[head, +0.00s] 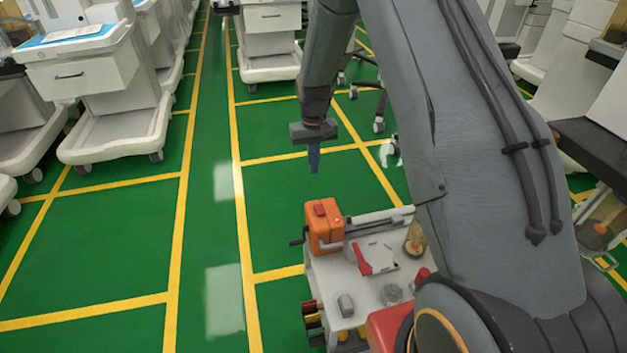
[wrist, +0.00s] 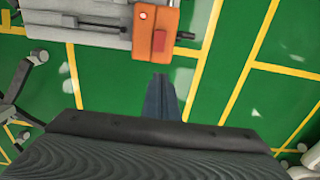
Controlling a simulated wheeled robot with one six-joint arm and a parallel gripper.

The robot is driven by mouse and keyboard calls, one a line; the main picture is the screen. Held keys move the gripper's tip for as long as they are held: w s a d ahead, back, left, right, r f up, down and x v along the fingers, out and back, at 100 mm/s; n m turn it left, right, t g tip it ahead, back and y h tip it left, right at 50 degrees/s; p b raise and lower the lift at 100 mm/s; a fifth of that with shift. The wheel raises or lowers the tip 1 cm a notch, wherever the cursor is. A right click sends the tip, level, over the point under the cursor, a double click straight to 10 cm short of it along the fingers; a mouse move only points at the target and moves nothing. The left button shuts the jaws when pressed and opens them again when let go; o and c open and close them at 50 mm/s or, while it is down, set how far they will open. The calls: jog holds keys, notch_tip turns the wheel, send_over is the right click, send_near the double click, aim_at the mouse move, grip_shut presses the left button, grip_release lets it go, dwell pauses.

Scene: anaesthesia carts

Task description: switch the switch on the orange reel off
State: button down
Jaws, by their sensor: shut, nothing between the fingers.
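The orange reel (head: 325,229) stands at the far left corner of a small white cart top. Its red switch (head: 320,208) is on the upper face. In the wrist view the orange reel (wrist: 156,30) is at the top centre, with the red switch (wrist: 159,41) on its right part. I cannot tell the switch's position. My gripper (head: 314,168) points down, above and beyond the reel in the head view, apart from it. In the wrist view my gripper's fingertips (wrist: 160,78) are shut, empty, and just below the reel in the picture.
The cart top (head: 378,290) also holds a red-handled tool (head: 362,259), a grey block (head: 346,306) and a jar (head: 414,240). White carts (head: 100,80) stand at the left and back. Green floor with yellow lines is clear left of the reel.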

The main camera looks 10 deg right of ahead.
jog(key=r, duration=0.2)
jog(key=shift+w+r, duration=0.25)
jog(key=shift+r, duration=0.15)
